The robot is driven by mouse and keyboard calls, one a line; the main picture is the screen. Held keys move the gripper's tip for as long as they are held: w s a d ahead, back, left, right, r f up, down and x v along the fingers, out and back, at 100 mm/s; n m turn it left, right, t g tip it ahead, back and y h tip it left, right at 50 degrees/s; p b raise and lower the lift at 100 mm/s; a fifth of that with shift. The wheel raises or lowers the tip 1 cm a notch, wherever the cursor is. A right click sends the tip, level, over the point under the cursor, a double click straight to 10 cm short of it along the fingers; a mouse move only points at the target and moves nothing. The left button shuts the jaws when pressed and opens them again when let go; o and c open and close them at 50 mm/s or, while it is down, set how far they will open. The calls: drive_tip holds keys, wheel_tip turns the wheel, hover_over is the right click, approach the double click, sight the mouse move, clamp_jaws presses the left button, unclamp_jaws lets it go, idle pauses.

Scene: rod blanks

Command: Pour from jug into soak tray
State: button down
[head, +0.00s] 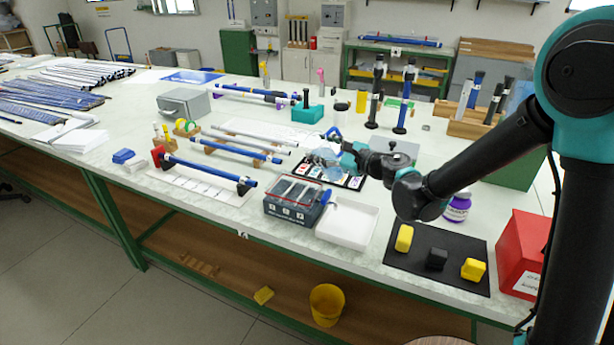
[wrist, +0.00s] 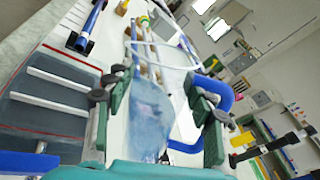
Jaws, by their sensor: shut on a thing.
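A clear jug (head: 322,157) with a blue handle (head: 333,133) is in my gripper (head: 341,153), over the middle of the bench. In the wrist view the two green finger pads (wrist: 160,108) lie on either side of the clear jug body (wrist: 150,115), with the blue handle (wrist: 218,88) at the right. Bluish, see-through content or tint shows in the jug; I cannot tell the liquid level or how far the jug is tilted. A white shallow tray (head: 347,240), which looks like the soak tray, stands at the front edge, below the jug in the picture. It looks empty.
A dark slotted box (head: 291,211) stands left of the tray. A black mat (head: 424,273) with yellow and black blocks is to the right, near a purple bottle (head: 457,207) and a red box (head: 523,254). Blue rods (head: 211,167) lie on holders at left.

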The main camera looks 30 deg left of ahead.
idle(0.4)
drive_tip(key=shift+n, duration=0.5)
drive_tip(key=shift+f, duration=0.1)
drive_tip(key=shift+n+t, duration=0.3)
drive_tip(key=shift+f+n+h, duration=0.15)
drive_tip(key=shift+n+h, duration=0.15)
drive_tip(key=shift+f+n, duration=0.15)
drive_tip(key=shift+n, duration=0.15)
idle(0.4)
drive_tip(key=shift+f, duration=0.1)
